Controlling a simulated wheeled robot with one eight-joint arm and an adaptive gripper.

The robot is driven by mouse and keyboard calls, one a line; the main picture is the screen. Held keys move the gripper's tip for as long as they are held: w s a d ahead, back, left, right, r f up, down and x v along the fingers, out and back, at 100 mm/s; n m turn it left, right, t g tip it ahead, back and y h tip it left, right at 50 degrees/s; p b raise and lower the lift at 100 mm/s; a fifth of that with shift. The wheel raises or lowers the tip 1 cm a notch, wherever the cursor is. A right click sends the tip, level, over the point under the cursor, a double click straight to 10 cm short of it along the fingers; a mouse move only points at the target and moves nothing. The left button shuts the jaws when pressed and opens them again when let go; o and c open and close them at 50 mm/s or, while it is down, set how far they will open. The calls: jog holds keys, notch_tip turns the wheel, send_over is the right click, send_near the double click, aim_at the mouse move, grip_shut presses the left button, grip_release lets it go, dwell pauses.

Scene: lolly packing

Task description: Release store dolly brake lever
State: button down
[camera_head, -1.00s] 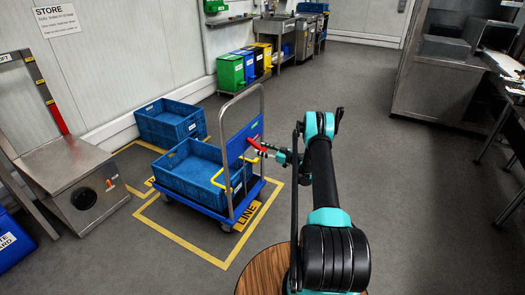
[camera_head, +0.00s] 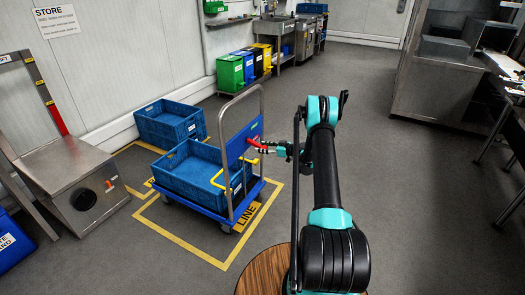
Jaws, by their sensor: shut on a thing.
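The blue dolly (camera_head: 178,205) has a tall metal push handle (camera_head: 262,105) and a blue panel, and carries a blue crate (camera_head: 188,182). It stands in a yellow floor outline beside a "LINE" floor label. A red lever (camera_head: 256,142) sticks out from the panel towards the right, with a yellow bent bar (camera_head: 222,172) below it. My gripper (camera_head: 269,148) is at the outer end of the red lever and seems shut on it. The fingertips are small and partly merge with the red, so the exact grip is hard to see.
Another blue crate (camera_head: 170,122) sits behind, near the wall under the "STORE" sign (camera_head: 57,20). A metal cabinet (camera_head: 85,180) stands at the left. Several coloured bins (camera_head: 231,72) line the back wall. The grey floor right of my arm is clear.

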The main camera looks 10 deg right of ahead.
aim_at(261, 146)
notch_tip(261, 146, up, 2)
jog(key=shift+g+h, duration=0.6)
jog(key=shift+h, duration=0.2)
notch_tip(261, 146, up, 2)
jog(key=shift+a+r+g+h, duration=0.1)
jog(key=shift+a+g+h, duration=0.05)
jog(key=shift+g+h, duration=0.8)
jog(key=shift+w+a+r+g+h, duration=0.2)
jog(key=shift+r+g+h, duration=0.15)
jog(key=shift+r+h, duration=0.25)
jog(key=shift+w+a+r+g+h, duration=0.15)
jog(key=shift+r+g+h, duration=0.15)
jog(key=shift+r+h, duration=0.3)
jog(key=shift+w+a+r, duration=0.2)
jog(key=shift+a+r, duration=0.05)
jog(key=shift+r, duration=0.15)
jog(key=c, duration=0.6)
grip_release()
jog(key=shift+c, duration=0.2)
jog(key=v, duration=1.2)
